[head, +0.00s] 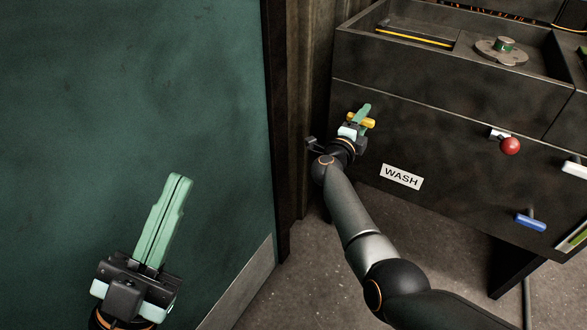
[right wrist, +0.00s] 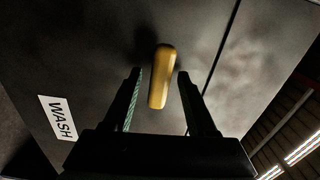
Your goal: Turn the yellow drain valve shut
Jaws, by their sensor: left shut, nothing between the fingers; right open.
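The yellow drain valve handle (head: 368,123) sits on the front of the dark wash unit, up and left of the WASH label. In the right wrist view the yellow handle (right wrist: 161,77) is a rounded bar, nearly lengthwise in the picture, between and beyond the two fingers. My right gripper (head: 362,116) is open at the handle, with a finger on either side in its wrist view (right wrist: 158,75). I cannot tell whether the fingers touch it. My left gripper (head: 180,180) is shut and empty, pointing up in front of the green panel, far from the valve.
The wash unit (head: 450,150) carries a WASH label (head: 401,177), a red knob (head: 510,145) and a blue handle (head: 530,222). A flanged metal part (head: 502,50) lies in its top tray. A green panel (head: 130,90) fills the left. Bare floor (head: 310,270) lies between.

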